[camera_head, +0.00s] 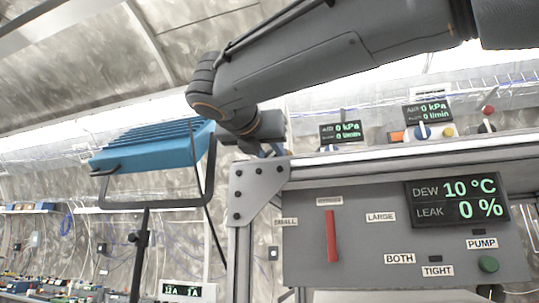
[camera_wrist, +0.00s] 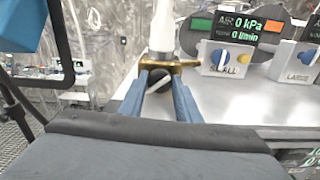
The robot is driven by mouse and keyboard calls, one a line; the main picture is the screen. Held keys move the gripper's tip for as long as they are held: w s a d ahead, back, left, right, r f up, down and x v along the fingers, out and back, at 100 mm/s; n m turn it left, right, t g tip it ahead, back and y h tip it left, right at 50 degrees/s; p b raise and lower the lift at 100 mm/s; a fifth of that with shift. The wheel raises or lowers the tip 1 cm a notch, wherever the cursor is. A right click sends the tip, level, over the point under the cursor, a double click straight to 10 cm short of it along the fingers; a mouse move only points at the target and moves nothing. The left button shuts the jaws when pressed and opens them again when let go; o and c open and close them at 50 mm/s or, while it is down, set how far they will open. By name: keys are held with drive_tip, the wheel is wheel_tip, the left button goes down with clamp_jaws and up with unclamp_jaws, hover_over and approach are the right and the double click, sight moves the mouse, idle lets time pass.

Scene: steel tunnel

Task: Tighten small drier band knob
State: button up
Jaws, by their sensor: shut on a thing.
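In the wrist view a dark round knob (camera_wrist: 157,82) with a pale bar across it sits below a brass-coloured band (camera_wrist: 185,66). The band lies at the foot of a white upright column (camera_wrist: 163,28). My gripper (camera_wrist: 159,82) has its two blue fingers on either side of the knob, shut on it. In the head view my gripper (camera_head: 270,151) is low behind the upper left corner of the bench frame, and the knob is hidden there. A display (camera_head: 458,201) on the front panel reads DEW 10 °C and LEAK 0 %.
The front panel (camera_head: 350,262) has a red lever (camera_head: 331,236) and a green pump button (camera_head: 488,264). Two gauge stations with blue knobs, labelled small (camera_wrist: 222,58) and large (camera_wrist: 307,57), stand right of the gripper. A blue lamp (camera_head: 150,146) on a stand is close to the left.

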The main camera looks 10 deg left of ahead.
drive_tip(key=shift+m+b, duration=0.55)
drive_tip(key=shift+m, duration=1.05)
drive_tip(key=o, duration=1.1)
drive_tip(key=shift+c, duration=0.2)
drive_tip(key=s+b, duration=0.1)
drive_tip(key=s, duration=0.6)
drive_tip(key=shift+s+a+b, duration=0.3)
drive_tip(key=shift+s+b, duration=0.05)
drive_tip(key=shift+s, duration=0.05)
